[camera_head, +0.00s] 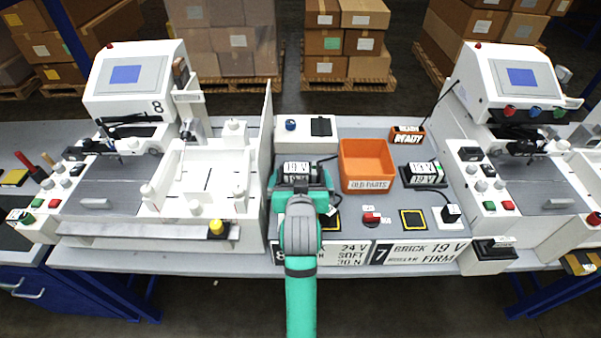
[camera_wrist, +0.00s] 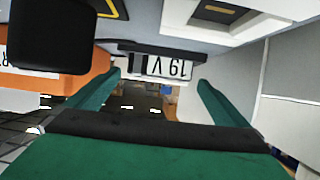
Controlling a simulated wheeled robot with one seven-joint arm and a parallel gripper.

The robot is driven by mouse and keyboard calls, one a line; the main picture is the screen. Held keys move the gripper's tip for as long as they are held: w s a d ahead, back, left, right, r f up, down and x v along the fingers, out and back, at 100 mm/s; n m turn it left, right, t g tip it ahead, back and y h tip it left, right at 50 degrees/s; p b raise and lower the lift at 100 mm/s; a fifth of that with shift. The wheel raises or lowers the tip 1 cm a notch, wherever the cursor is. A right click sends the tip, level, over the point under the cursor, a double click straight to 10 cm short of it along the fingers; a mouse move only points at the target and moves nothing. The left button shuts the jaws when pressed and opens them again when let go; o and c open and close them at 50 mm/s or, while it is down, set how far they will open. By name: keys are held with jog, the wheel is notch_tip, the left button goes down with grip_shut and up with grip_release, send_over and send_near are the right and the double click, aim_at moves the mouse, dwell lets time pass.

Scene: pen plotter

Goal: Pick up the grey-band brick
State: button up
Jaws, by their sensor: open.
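A dark brick with a white label (camera_head: 298,168) sits at the left of the middle bench, just beyond my gripper (camera_head: 300,187). In the wrist view a black brick with an upside-down "19 V" label (camera_wrist: 150,66) lies ahead, between the open fingers of my gripper (camera_wrist: 158,82). The fingers look empty. A second dark brick with a white label (camera_head: 424,174) sits right of the orange bin. I cannot make out a grey band on either brick. My gripper and wrist hide part of the near brick.
The orange "old parts" bin (camera_head: 366,164) stands right of my gripper; its wall shows in the wrist view (camera_wrist: 60,84). A white panel (camera_head: 264,150) and plotter 8 (camera_head: 130,80) stand left. A yellow-edged black pad (camera_head: 413,219) and a red button (camera_head: 371,217) lie nearer.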

aim_at(301, 171)
jog(key=x, duration=0.5)
jog(key=shift+w, duration=0.1)
jog(key=shift+r, duration=0.1)
jog(key=c, duration=1.3)
